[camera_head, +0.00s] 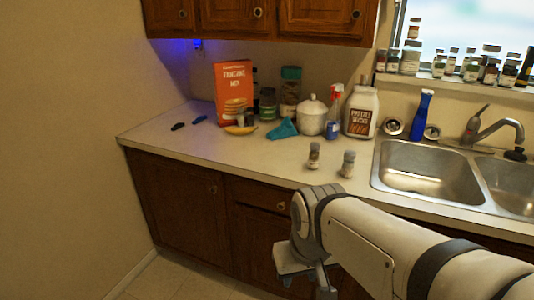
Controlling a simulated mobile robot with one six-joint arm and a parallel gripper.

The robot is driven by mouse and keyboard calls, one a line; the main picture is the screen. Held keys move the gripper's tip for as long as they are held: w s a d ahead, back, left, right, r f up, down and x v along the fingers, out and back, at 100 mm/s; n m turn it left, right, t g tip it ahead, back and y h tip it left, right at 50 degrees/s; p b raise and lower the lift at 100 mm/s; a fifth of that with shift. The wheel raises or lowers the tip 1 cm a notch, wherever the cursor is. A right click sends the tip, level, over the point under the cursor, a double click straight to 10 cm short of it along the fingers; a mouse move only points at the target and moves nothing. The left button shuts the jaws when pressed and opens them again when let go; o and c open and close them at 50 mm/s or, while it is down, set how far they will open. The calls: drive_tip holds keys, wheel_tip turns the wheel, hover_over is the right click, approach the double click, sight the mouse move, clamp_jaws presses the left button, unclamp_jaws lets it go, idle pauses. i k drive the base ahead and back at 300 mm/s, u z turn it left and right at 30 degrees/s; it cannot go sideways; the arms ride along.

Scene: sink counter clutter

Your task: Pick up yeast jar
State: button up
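No label reading yeast can be made out, so I cannot tell which jar is the yeast jar. Two small jars stand upright near the counter's front edge, a brownish one (314,156) and a pale one with a grey lid (348,165). Larger lidded jars stand at the back, a dark green one (267,106) and a taller teal-lidded one (290,94). My gripper (306,282) is below and in front of the counter edge, apart from all jars. It is seen from behind and partly cut off, so its opening is unclear.
The counter (165,152) is clear at front left. An orange pancake mix box (233,88), teal cloth (283,129), white sugar bowl (312,117), spray bottle (333,112) and pretzel jar (361,112) stand behind. The sink (430,178) is right; cabinets (235,18) hang above.

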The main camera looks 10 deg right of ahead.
sight(313, 159)
drive_tip(key=z, duration=0.2)
drive_tip(key=i, duration=0.85)
drive_tip(key=u, duration=0.3)
drive_tip(key=k, duration=0.7)
drive_tip(key=z, duration=0.2)
drive_tip(key=i, duration=0.7)
drive_tip(key=u, duration=0.05)
